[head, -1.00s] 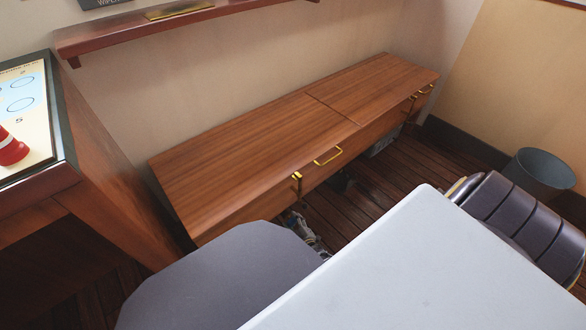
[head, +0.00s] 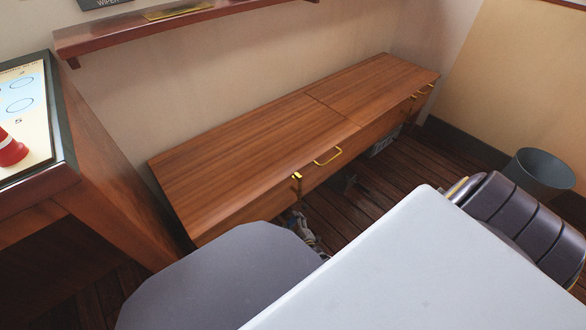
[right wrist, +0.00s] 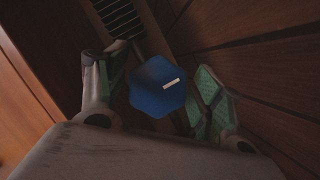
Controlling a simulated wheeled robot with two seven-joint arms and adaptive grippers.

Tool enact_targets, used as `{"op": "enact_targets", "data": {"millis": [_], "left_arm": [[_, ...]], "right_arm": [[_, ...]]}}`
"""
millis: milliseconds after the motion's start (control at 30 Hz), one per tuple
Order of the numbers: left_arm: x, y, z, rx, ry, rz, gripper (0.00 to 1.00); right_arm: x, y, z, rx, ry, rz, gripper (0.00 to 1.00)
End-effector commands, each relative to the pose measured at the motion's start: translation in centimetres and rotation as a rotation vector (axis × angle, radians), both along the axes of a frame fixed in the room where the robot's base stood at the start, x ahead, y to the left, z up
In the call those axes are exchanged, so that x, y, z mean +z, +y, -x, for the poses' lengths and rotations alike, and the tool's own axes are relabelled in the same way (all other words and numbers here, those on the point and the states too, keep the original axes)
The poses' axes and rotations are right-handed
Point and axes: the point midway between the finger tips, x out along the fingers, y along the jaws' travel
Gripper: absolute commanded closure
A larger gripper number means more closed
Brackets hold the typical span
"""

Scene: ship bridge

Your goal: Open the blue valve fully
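The blue valve (right wrist: 150,98) is a hexagonal blue knob with a short white mark on its face, seen in the right wrist view. My right gripper (right wrist: 147,72) is open, with one green-padded finger on either side of the knob. A gap shows at the left finger; the right finger is very close to the knob, and I cannot tell whether it touches. In the head view, a small pale part that looks like my right gripper (head: 303,226) shows low under the front of the wooden cabinet, partly hidden by a grey seat. The valve is hidden there. My left gripper is not in view.
The wooden cabinet (head: 262,138) with brass handles runs along the wall. The grey rounded seat (head: 215,283) and a pale tabletop-like surface (head: 425,275) fill the foreground. A padded chair (head: 520,215) and a bin (head: 540,172) stand at right.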

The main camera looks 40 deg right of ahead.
Motion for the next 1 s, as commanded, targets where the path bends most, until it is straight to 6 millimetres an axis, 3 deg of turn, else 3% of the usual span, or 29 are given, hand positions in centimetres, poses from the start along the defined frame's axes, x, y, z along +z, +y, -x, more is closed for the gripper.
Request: {"op": "enact_targets", "data": {"millis": [567, 1000], "left_arm": [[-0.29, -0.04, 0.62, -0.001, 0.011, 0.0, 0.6], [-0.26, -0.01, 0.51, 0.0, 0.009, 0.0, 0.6]], "right_arm": [[0.12, -0.04, -0.11, 0.0, -0.001, -0.024, 0.29], [0.08, -0.04, -0.09, 0.001, 0.011, -0.165, 0.29]]}}
